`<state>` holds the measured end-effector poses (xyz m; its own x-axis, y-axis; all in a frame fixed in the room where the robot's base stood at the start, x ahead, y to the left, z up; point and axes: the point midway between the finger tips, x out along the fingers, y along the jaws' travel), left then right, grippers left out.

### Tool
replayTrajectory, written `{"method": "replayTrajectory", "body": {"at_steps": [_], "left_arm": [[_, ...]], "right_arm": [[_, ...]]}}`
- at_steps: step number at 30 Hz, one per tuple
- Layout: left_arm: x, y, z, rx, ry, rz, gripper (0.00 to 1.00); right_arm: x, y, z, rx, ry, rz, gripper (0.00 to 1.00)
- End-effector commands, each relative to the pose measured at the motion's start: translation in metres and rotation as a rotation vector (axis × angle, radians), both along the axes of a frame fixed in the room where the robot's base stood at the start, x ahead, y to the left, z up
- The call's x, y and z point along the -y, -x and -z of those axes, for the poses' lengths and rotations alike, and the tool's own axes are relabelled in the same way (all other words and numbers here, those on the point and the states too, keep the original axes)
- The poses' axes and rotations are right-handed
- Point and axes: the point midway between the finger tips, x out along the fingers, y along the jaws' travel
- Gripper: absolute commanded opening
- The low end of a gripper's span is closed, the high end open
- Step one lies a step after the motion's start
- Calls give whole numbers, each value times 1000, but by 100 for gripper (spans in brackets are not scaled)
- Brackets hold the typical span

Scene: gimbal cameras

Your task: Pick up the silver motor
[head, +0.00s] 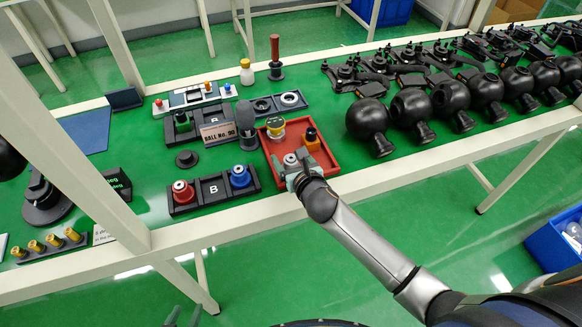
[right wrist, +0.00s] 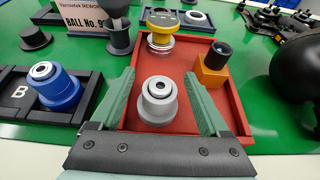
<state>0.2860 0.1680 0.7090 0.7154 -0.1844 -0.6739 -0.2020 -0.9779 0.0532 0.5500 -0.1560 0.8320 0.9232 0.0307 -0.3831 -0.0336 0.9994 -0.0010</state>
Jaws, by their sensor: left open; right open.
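The silver motor (head: 290,159) stands upright in the red tray (head: 323,157), near the tray's front side. In the right wrist view the silver motor (right wrist: 157,101) sits between the green fingers of my right gripper (right wrist: 160,76). My right gripper (head: 296,174) is open, with one finger on each side of the motor. Gaps show between the motor and both fingers, so it is not gripped. My left gripper (head: 184,316) is open and empty at the bottom edge of the head view, away from the table.
The tray also holds a yellow-topped motor (right wrist: 161,28) and an orange part (right wrist: 212,66) near the right finger. A black holder (head: 213,188) with red (head: 183,192) and blue (head: 240,177) motors stands left of the tray. Several black gimbal balls (head: 367,118) line the right.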

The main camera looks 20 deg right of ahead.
Motion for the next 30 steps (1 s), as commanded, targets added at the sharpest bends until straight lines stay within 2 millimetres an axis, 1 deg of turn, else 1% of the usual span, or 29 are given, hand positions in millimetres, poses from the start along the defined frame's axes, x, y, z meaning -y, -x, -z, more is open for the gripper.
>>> {"method": "replayTrajectory", "body": {"at_steps": [1, 3, 6, 14, 30], "left_arm": [[0, 0, 3, 1, 0, 0, 50], [0, 0, 4, 1, 0, 0, 50], [0, 0, 5, 1, 0, 0, 50], [0, 0, 4, 1, -1, 1, 50], [0, 0, 4, 1, -1, 1, 50]], "right_arm": [[0, -7, 4, 1, -3, 1, 79], [-1, -14, 6, 1, -2, 0, 79], [-1, -19, 8, 0, -3, -1, 79], [-1, -20, 9, 0, -2, -1, 79], [-1, -20, 9, 0, -1, -2, 18]]}}
